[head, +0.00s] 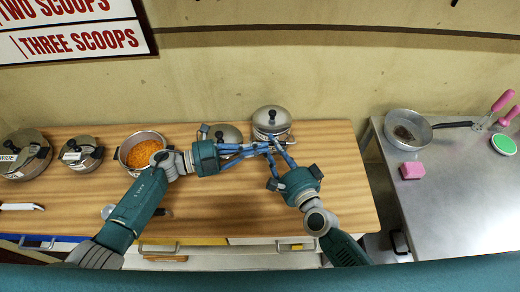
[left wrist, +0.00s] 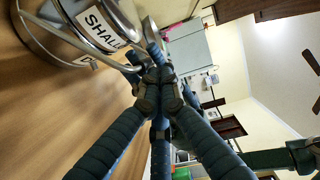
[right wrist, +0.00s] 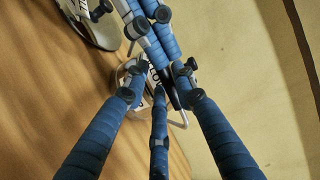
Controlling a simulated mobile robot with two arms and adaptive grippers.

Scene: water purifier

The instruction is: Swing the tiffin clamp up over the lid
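The steel tiffin (head: 271,122), with a black-knobbed lid, stands at the back right of the wooden counter. In the left wrist view the labelled tiffin (left wrist: 88,25) is at upper left, and its wire clamp (left wrist: 85,62) stands out and runs to my left fingertips. My left gripper (head: 267,147) is in front of the tiffin with its fingers drawn together; whether the wire is pinched between them is hidden. My right gripper (head: 271,143) is at the same spot, its fingers spread around the left fingertips. In the right wrist view the clamp wire (right wrist: 183,121) shows beside the fingers.
A second lidded pot (head: 224,133) stands left of the tiffin, close to my left gripper. A pan of orange lentils (head: 140,150) and two lidded pots are further left. A steel table (head: 450,190) with a frying pan (head: 408,130) and pink sponge (head: 412,170) is at right.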

